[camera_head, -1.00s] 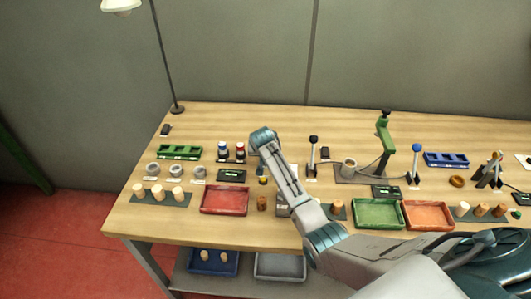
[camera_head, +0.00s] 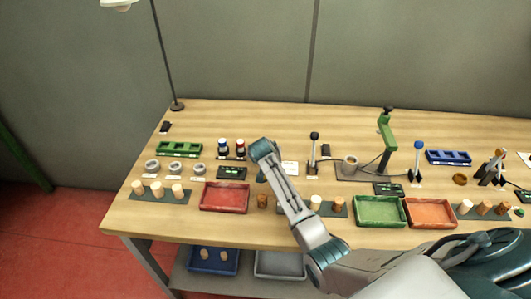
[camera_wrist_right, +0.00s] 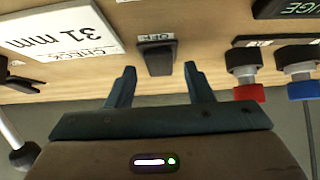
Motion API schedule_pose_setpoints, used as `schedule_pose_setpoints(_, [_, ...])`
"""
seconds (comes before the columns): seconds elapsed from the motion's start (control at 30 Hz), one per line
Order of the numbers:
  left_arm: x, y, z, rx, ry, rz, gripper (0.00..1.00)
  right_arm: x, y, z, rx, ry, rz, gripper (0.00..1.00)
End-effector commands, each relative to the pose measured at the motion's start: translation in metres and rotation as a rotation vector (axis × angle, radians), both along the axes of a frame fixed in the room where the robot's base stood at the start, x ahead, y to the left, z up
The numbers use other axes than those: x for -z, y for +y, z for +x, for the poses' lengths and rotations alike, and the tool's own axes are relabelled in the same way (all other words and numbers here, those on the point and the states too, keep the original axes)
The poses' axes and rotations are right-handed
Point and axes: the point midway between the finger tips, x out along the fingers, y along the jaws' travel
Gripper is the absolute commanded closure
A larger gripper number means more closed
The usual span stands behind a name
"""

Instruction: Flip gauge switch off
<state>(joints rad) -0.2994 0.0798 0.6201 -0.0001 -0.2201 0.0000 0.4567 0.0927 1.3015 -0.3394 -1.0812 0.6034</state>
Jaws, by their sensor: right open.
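A black switch (camera_wrist_right: 157,56) stands on the wooden bench in the right wrist view, with a label reading OFF beside it. I cannot tell which way it is tipped. My right gripper (camera_wrist_right: 157,69) is open, with one fingertip on each side of the switch and nothing held. Whether it touches the switch is unclear. In the head view my right arm's end hides both the switch and the fingers. The gauge display (camera_head: 231,173) lies to the left of the arm and shows in part in the wrist view (camera_wrist_right: 292,8). My left gripper is not in view.
Two small stamps or bottles, one red (camera_wrist_right: 248,75) and one blue (camera_wrist_right: 298,70), stand close beside the right fingertip. A card reading 31 mm (camera_wrist_right: 62,35) lies on the other side. A ball-topped lever (camera_head: 314,150) stands right of the arm. A red tray (camera_head: 224,208) is nearer.

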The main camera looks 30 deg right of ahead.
Motion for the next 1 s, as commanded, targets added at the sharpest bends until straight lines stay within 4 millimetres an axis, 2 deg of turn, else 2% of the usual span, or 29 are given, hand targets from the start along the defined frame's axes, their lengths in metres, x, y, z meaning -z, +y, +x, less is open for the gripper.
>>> schedule_pose_setpoints(0.17, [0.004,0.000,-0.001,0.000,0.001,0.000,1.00,-0.009,0.006,-0.008,-0.001,-0.002,0.000,0.53])
schedule_pose_setpoints(0.5, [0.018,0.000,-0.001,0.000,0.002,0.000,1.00,-0.050,0.029,-0.045,-0.001,-0.004,0.002,0.53])
schedule_pose_setpoints(0.7, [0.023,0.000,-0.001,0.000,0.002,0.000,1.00,-0.069,0.038,-0.060,-0.001,-0.003,0.001,0.53])
schedule_pose_setpoints(1.0, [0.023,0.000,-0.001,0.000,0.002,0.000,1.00,-0.075,0.041,-0.065,0.000,0.000,0.000,0.53])
